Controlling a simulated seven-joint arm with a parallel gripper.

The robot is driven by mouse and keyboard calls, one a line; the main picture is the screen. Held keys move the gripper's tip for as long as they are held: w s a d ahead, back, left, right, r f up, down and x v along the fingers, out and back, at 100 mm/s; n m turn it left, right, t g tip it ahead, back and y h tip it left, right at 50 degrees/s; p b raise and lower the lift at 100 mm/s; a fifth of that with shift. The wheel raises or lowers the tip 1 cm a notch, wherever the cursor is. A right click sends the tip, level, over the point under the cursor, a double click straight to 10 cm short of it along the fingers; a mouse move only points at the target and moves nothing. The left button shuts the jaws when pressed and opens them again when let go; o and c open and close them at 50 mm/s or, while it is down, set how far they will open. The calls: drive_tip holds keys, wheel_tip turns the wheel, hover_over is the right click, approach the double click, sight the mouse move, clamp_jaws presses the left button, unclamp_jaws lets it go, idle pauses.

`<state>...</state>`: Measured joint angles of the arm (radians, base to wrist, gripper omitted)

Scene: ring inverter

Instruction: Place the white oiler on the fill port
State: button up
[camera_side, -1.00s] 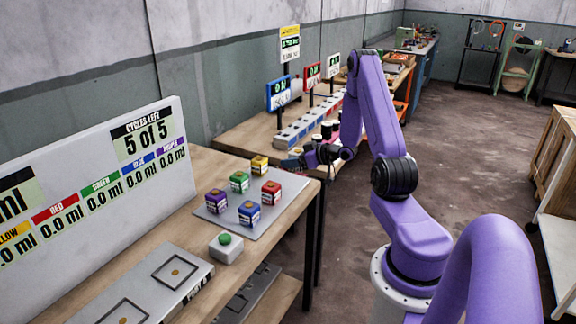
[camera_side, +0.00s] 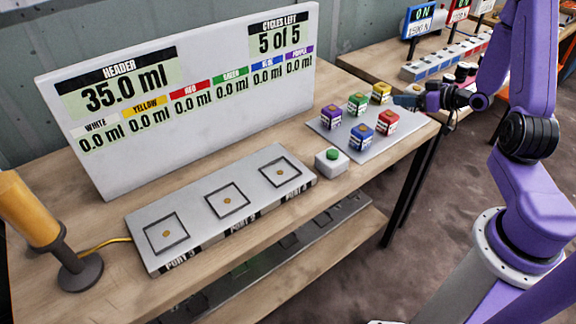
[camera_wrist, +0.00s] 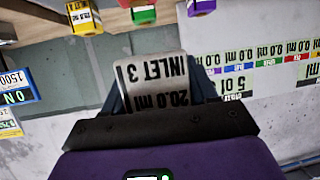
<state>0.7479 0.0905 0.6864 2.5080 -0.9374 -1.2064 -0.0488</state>
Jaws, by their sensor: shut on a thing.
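My gripper (camera_side: 408,101) is at the back right corner of the grey tray, above the bench. In the wrist view my gripper (camera_wrist: 160,92) is shut on a white block, the white oiler (camera_wrist: 153,72), labelled "INLET 3" and "20.0 ml". The label reads upside down there. A grey port panel (camera_side: 200,221) lies on the bench in front of the display, with three square-outlined ports. The left port (camera_side: 166,234), middle port (camera_side: 227,201) and right port (camera_side: 281,172) are empty, well left of my gripper.
The grey tray (camera_side: 352,151) holds yellow, green, purple, red and blue oilers. A white box with a green button (camera_side: 332,161) stands between tray and panel. The display board (camera_side: 190,110) reads header 35.0 ml. An orange cylinder (camera_side: 27,208) stands far left.

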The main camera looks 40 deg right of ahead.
drive_tip(key=w+a+n+y, duration=0.1)
drive_tip(key=w+a, duration=0.2)
drive_tip(key=a, duration=0.3)
drive_tip(key=w+a+f+n+g+y, duration=0.1)
drive_tip(key=w+a+n+y, duration=0.15)
drive_tip(key=a, duration=0.35)
drive_tip(key=w+a+y, duration=0.1)
drive_tip(key=w+a, duration=0.3)
drive_tip(key=a, duration=0.2)
drive_tip(key=n+g+y, duration=0.3)
drive_tip(key=n, duration=0.1)
hover_over(274, 172)
drive_tip(key=f, duration=0.2)
drive_tip(key=shift+y, duration=0.25)
drive_tip(key=shift+f, duration=3.45)
drive_tip(key=shift+f, duration=0.1)
drive_tip(key=o, duration=1.1)
